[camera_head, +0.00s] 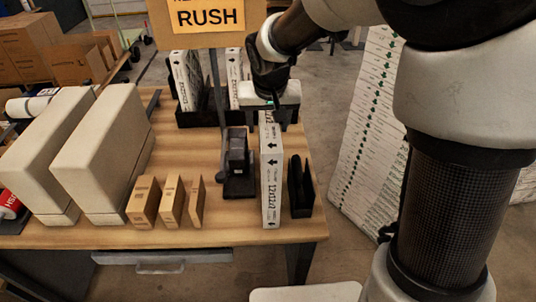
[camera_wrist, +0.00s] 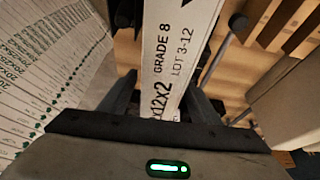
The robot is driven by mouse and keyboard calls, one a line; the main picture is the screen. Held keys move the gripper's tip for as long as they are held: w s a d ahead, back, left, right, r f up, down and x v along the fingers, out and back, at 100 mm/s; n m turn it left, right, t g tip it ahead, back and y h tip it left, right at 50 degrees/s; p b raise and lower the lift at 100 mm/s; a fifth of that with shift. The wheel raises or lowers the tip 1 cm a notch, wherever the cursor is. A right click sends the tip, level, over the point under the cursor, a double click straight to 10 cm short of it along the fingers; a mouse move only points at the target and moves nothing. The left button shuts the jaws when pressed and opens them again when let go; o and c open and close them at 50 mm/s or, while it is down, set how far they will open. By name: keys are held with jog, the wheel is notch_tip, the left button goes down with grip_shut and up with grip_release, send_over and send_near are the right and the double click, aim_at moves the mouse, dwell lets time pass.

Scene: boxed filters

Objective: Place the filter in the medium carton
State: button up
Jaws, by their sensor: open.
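The filter (camera_head: 271,175) is a thin white slab printed 12x12x2 with black arrows. It stands upright on edge near the front right of the wooden table. My gripper (camera_head: 270,103) is over its top rear part, pointing down. In the wrist view the filter (camera_wrist: 176,55) runs between the two dark fingers of my open gripper (camera_wrist: 160,100); I cannot tell whether they touch it. Three brown cartons of differing thickness stand left of it at the table front; the middle one (camera_head: 172,201) looks medium in thickness. Their openings are not clear.
A black device (camera_head: 238,170) stands close left of the filter and a black holder (camera_head: 301,190) close right. A black rack (camera_head: 198,117) with more filters is behind. Two large beige blocks (camera_head: 104,150) fill the left. A RUSH sign (camera_head: 208,17) hangs above. A tall filter stack (camera_head: 365,120) stands right.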

jog(key=shift+f, duration=0.15)
jog(key=shift+c, duration=0.3)
grip_shut()
